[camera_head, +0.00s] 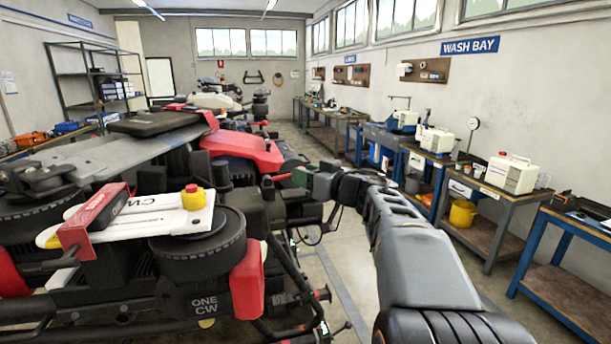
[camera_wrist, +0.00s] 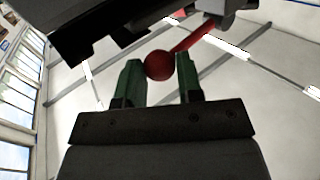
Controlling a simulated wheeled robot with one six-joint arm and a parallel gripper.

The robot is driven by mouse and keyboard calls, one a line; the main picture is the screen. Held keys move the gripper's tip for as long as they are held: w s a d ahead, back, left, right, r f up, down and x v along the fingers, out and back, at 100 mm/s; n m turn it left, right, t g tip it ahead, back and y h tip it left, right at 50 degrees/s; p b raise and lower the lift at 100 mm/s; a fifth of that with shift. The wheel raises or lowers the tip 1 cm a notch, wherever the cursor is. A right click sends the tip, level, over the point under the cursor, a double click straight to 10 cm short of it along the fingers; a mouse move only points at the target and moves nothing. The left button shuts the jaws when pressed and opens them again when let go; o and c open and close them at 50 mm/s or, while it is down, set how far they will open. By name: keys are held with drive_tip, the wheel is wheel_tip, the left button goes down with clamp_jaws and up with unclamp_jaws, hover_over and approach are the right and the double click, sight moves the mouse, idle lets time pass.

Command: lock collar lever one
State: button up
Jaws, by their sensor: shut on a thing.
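The red collar lever has a round red knob (camera_wrist: 159,65) and a thin red arm (camera_wrist: 193,38) rising to the right in the wrist view, toward dark drone parts. My gripper (camera_wrist: 158,72) has its green fingers on either side of the knob, shut on it. In the head view my gripper (camera_head: 300,177) reaches in from the right, beside the drone's arm. The lever's red end (camera_head: 281,178) shows just left of the fingers. The collar itself is hard to make out among dark parts. The nearby motor (camera_head: 203,255) is marked "ONE CW".
The large drone fills the left, with a folded white propeller (camera_head: 150,218), a yellow cap (camera_head: 193,197) and red guards (camera_head: 247,283). Frame tubes stick out below my arm. Benches with white canisters (camera_head: 511,173) line the right wall. The floor aisle (camera_head: 350,262) between is clear.

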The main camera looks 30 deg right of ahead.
drive_tip(key=shift+f+m+t+p, duration=0.5)
drive_tip(key=shift+f+m+t, duration=0.1)
drive_tip(key=shift+f+m, duration=0.15)
clamp_jaws()
drive_tip(key=o, duration=1.1)
unclamp_jaws()
drive_tip(key=shift+d, duration=0.1)
drive_tip(key=b+v, duration=0.2)
drive_tip(key=v, duration=1.1)
drive_tip(key=shift+s+d+b, duration=0.15)
drive_tip(key=shift+s+b, duration=0.15)
drive_tip(key=shift+s, duration=0.1)
